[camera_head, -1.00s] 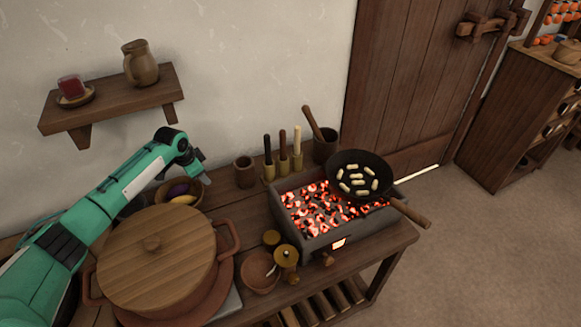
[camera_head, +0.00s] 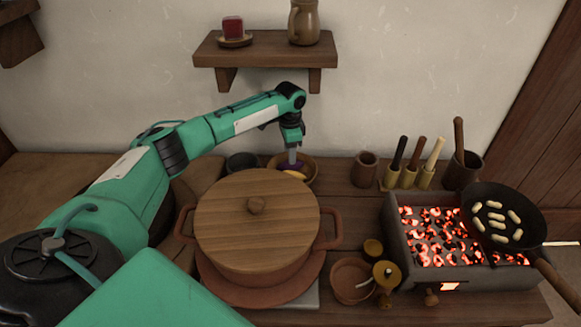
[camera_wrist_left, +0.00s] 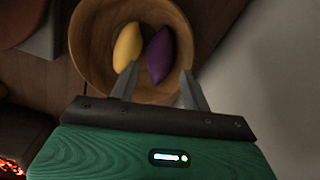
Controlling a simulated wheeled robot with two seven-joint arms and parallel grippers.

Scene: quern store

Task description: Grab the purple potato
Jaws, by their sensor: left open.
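The purple potato (camera_wrist_left: 159,54) lies in a round wooden bowl (camera_wrist_left: 92,62), just right of a yellow potato (camera_wrist_left: 128,46) in the left wrist view. My left gripper (camera_wrist_left: 158,82) is open, its two fingers reaching over the bowl's near side, with the purple potato ahead between them. In the head view my left gripper (camera_head: 292,158) points down into the bowl (camera_head: 312,172), behind the big lidded pot. Only a little of the purple potato (camera_head: 297,165) shows there beside the fingers. Whether the fingers touch it I cannot tell. My right gripper is not in view.
The large pot with a wooden lid (camera_head: 257,222) stands in front of the bowl. A dark cup (camera_head: 242,161) is left of the bowl. A brazier of glowing coals (camera_head: 440,235) with a frying pan (camera_head: 500,217) is at right. A wall shelf (camera_head: 265,50) hangs above.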

